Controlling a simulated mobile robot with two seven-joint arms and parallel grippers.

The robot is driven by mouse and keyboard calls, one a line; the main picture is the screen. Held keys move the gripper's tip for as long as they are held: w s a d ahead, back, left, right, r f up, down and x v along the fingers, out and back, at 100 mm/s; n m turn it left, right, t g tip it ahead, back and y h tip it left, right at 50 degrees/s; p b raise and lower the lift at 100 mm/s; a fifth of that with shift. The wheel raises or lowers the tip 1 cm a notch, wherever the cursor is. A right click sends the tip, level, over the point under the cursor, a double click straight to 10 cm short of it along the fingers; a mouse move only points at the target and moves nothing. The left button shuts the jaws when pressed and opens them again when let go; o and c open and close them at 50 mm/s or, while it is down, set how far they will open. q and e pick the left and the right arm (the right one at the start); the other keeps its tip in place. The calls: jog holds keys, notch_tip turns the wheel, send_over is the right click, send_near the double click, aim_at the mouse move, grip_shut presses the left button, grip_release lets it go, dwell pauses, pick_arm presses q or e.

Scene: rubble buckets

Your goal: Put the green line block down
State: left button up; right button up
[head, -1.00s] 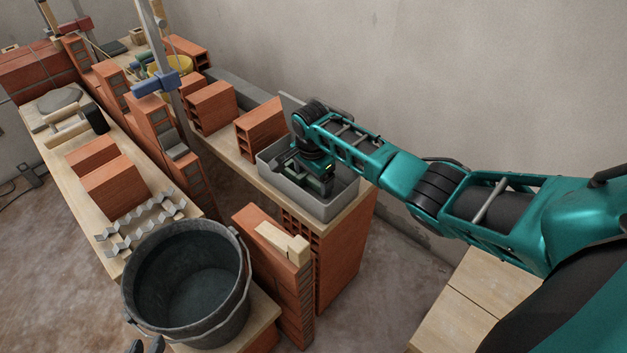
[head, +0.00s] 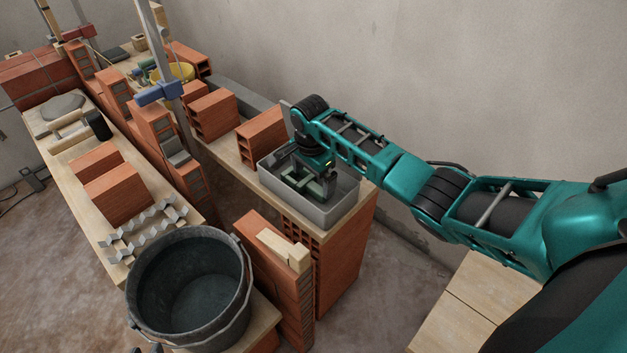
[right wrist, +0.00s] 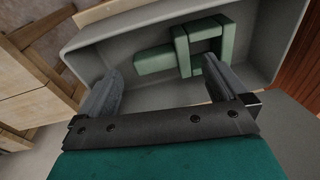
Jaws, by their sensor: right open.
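Green block pieces lie on the floor of the grey tub (head: 338,212). In the right wrist view a green block (right wrist: 153,60) lies flat, close beside or touching an angular green shape (right wrist: 183,52); I cannot tell if they are one piece. My right gripper (head: 316,190) is inside or just over the tub. In the right wrist view its two fingers (right wrist: 160,72) are wide apart with nothing clamped between them. The green shows beyond the fingertips. Two dark tips at the head view's bottom edge (head: 147,349) may be my left gripper; their state is unclear.
The tub stands at the plank's end by the wall, with a hollow red brick (head: 262,135) beside it. A black bucket (head: 190,285) stands at the front. A pale wooden block (head: 285,246) lies on a brick stack. Clamps (head: 160,92) rise from the low wall.

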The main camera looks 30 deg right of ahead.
notch_tip(320, 180, up, 7)
jog(key=p, duration=0.2)
jog(key=s+a+f+n+t+y, duration=0.2)
jog(key=s+a+n+t+y, duration=0.2)
jog(key=s+a+n+t, duration=0.5)
jog(key=s+f+n, duration=0.1)
jog(key=s+n, duration=0.1)
jog(key=s, duration=0.2)
jog(key=s+a+f+n, duration=0.1)
jog(key=s+f+n, duration=0.1)
jog(key=s, duration=0.3)
jog(key=s+f+n, duration=0.2)
jog(key=s+n, duration=0.2)
jog(key=shift+s+a+f+t+h, duration=0.1)
jog(key=shift+s+a+t+h, duration=0.2)
jog(key=shift+a+t, duration=0.1)
jog(key=shift+s+d+n, duration=0.1)
jog(key=shift+s+n, duration=0.1)
jog(key=shift+n, duration=0.1)
pick_arm(q)
jog(key=shift+s+a+r, duration=0.25)
jog(key=shift+a+r, duration=0.15)
jog(key=shift+a, duration=0.2)
